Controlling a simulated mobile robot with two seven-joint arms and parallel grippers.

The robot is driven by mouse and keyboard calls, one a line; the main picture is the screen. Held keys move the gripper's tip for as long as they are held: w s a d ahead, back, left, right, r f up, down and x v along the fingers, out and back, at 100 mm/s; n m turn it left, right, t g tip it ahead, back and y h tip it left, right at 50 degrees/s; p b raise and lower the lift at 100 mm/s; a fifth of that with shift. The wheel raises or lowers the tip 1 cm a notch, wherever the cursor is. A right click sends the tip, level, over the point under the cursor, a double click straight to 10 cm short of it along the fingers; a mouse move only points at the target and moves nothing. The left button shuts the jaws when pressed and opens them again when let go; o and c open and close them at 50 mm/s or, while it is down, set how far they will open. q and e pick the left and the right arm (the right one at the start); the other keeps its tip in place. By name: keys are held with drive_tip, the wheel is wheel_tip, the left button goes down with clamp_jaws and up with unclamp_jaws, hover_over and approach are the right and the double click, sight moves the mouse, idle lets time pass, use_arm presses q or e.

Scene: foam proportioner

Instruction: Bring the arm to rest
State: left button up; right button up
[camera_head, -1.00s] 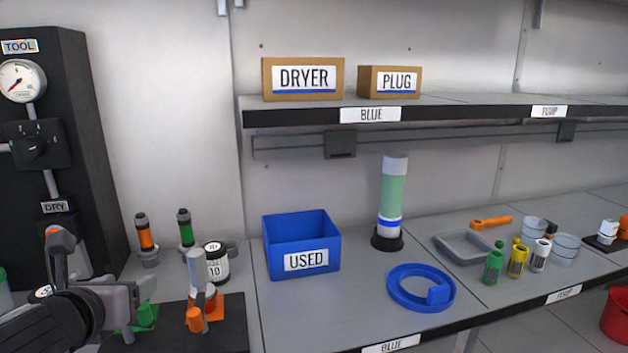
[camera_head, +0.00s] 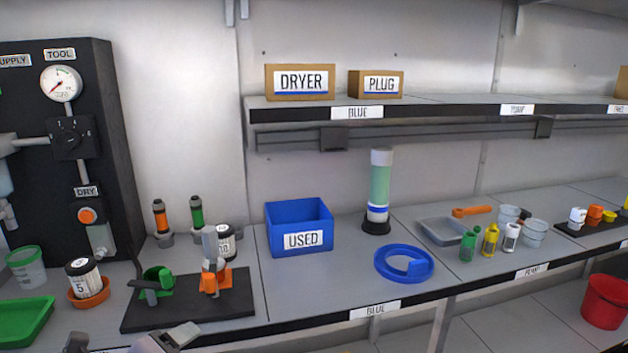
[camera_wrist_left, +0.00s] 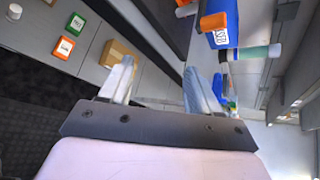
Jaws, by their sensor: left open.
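My left gripper (camera_wrist_left: 159,74) is open, with two pale fingers spread apart and nothing between them in the left wrist view. In the head view only parts of the left gripper (camera_head: 130,340) show at the bottom edge, in front of the bench and below the black mat. It appears clear of the bench objects. My right gripper is in neither view.
A black mat (camera_head: 240,307) holds a green holder (camera_head: 157,281) and an orange-based stand (camera_head: 213,278). Jar 5 (camera_head: 84,278) and a green tray (camera_head: 22,322) are left of it. The blue USED bin (camera_head: 302,241) and blue ring (camera_head: 380,263) stand right.

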use_arm(q)
drive_tip(key=s+d+f+n+g+p, duration=0.1)
drive_tip(key=s+d+f+n+p, duration=0.1)
drive_tip(key=s+f+n, duration=1.7)
drive_tip(key=f+n, duration=0.1)
drive_tip(key=n, duration=0.4)
drive_tip(key=shift+n+g, duration=0.3)
drive_tip(key=shift+g, duration=0.1)
drive_tip(key=shift+s+d, duration=0.1)
